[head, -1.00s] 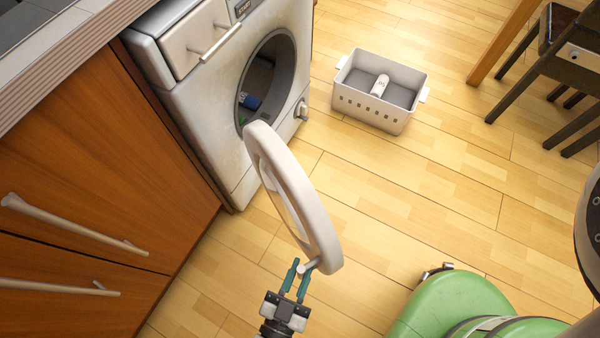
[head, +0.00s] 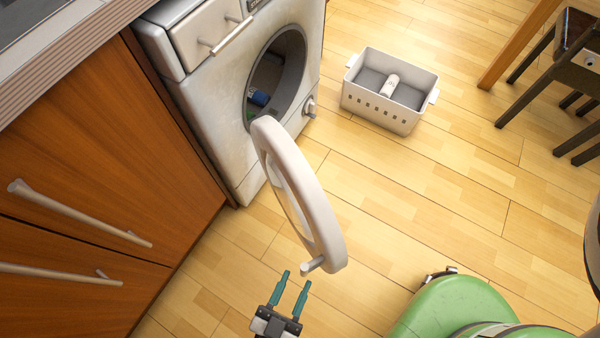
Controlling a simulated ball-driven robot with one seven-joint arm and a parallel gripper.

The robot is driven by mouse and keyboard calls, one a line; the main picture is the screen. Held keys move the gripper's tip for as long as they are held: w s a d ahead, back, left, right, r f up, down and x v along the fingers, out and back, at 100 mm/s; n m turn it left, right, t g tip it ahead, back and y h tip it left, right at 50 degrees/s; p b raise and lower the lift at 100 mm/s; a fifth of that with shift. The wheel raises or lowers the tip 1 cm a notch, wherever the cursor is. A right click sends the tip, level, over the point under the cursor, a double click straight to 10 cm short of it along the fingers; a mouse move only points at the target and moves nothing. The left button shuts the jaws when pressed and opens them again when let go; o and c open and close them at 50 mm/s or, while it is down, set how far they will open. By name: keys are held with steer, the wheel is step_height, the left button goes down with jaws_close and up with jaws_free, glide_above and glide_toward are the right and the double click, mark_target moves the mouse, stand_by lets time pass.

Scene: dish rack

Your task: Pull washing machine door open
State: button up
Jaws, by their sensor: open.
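The white washing machine (head: 205,110) stands at the upper left in the head view. Its round door (head: 322,222) is swung wide open, out from the machine into the room. The door's small handle (head: 312,264) sticks out near its lower end. The drum opening (head: 278,72) is uncovered, with a blue item (head: 259,97) inside. My gripper (head: 297,279) is open and empty, just left of and below the handle, with its teal fingers apart from it.
A white basket (head: 385,105) with a white item (head: 390,85) inside sits on the floor right of the machine. Wooden cabinets (head: 110,170) with long handles fill the left side. A dark chair (head: 565,85) stands at the upper right. The wooden floor (head: 430,200) between is clear.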

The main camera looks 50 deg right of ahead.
steer(key=v, duration=0.6)
steer(key=shift+b, duration=0.35)
steer(key=shift+a, duration=0.1)
